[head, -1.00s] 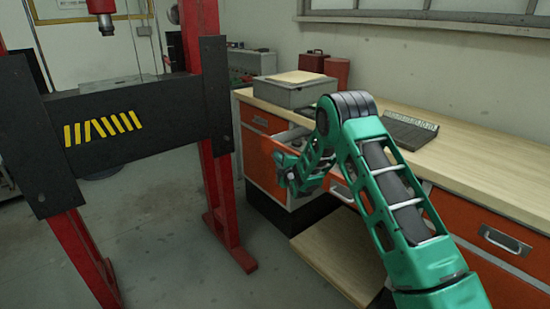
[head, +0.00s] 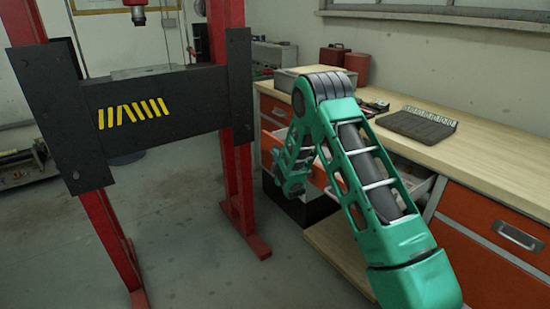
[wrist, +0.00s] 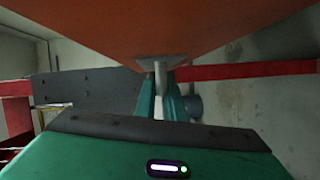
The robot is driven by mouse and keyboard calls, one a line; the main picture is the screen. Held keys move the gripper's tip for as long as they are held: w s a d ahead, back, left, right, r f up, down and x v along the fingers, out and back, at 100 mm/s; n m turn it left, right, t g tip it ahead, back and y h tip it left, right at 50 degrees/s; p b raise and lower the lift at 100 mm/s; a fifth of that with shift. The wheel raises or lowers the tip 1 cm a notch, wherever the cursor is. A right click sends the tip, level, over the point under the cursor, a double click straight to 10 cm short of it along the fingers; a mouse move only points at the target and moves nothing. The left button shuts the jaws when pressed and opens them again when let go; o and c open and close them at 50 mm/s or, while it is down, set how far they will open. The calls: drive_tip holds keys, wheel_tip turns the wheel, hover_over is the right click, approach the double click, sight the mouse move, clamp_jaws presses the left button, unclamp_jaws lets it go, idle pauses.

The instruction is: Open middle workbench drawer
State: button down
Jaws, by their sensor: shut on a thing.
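My gripper (head: 293,184) is at the front of the workbench drawers in the head view. In the wrist view its green fingers (wrist: 162,105) are closed around a short grey handle (wrist: 160,76) under a broad orange drawer front (wrist: 160,28). In the head view an orange front (head: 320,176) shows beside the gripper.
A red press frame (head: 240,180) with a dark crossbeam (head: 165,105) stands left of the gripper. A closed orange drawer (head: 490,225) is at the right. A dark mat (head: 415,125) lies on the worktop (head: 490,150). A low wooden board (head: 335,250) sits below. Floor at the front left is clear.

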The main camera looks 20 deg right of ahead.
drive_tip(key=shift+f, duration=0.15)
drive_tip(key=c, duration=1.8)
unclamp_jaws()
drive_tip(key=shift+c, duration=0.2)
drive_tip(key=s+r, duration=0.1)
drive_tip(key=s, duration=0.9)
drive_tip(key=shift+s+a, duration=0.2)
drive_tip(key=shift+a, duration=0.1)
drive_tip(key=shift+r, duration=0.1)
